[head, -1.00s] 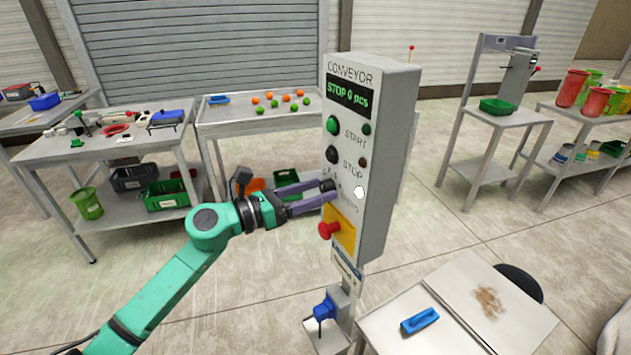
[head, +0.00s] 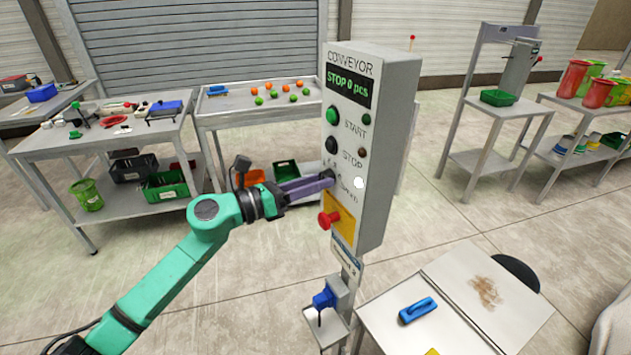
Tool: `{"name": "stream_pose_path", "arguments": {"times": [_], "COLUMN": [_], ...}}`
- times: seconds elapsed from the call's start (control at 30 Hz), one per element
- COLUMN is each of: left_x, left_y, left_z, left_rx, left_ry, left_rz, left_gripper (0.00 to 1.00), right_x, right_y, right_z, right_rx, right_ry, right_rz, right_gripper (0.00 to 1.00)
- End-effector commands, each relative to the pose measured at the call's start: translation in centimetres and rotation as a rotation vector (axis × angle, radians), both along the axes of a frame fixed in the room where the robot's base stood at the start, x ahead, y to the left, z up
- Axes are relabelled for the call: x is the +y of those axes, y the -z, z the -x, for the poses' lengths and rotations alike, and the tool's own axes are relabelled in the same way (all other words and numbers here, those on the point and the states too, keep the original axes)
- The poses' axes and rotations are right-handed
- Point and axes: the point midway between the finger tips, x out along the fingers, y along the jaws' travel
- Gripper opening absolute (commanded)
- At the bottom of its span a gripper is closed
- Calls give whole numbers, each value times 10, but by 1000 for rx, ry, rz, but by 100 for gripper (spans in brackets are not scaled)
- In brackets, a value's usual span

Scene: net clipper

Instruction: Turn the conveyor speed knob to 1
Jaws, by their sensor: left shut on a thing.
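The grey conveyor control box (head: 385,170) stands upright on a post in the middle of the head view. Its display (head: 350,87) reads "STOP 0 pcs". Below are a green START button (head: 333,115), a black STOP button (head: 331,145) and a dial area marked SPEED. The dark speed knob (head: 328,174) is mostly hidden by my left gripper (head: 326,182). Its purple fingers are shut on the knob, reaching in from the left. The knob's pointer setting cannot be read. My right gripper is not in view.
A red emergency button (head: 328,219) on a yellow plate (head: 343,228) sits just below the knob, close under my fingers. A blue device (head: 323,298) hangs lower on the post. A table (head: 440,335) with a blue tool (head: 418,310) stands at the lower right.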

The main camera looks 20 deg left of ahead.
Motion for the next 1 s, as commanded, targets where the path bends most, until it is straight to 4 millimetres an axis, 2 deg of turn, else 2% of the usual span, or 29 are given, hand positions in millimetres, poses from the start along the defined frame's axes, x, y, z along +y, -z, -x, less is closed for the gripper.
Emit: {"name": "stream_pose_path", "arguments": {"times": [0.47, 1.0], "left_x": [0, 0], "left_y": [-3, -5], "left_z": [0, 0], "left_rx": [294, 651], "left_ry": [-1, -3], "left_rz": [299, 662], "left_gripper": [0, 0], "right_x": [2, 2], "right_y": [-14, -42], "right_z": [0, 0], "right_rx": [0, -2], "right_ry": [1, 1], "right_rz": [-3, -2], "right_gripper": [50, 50]}}
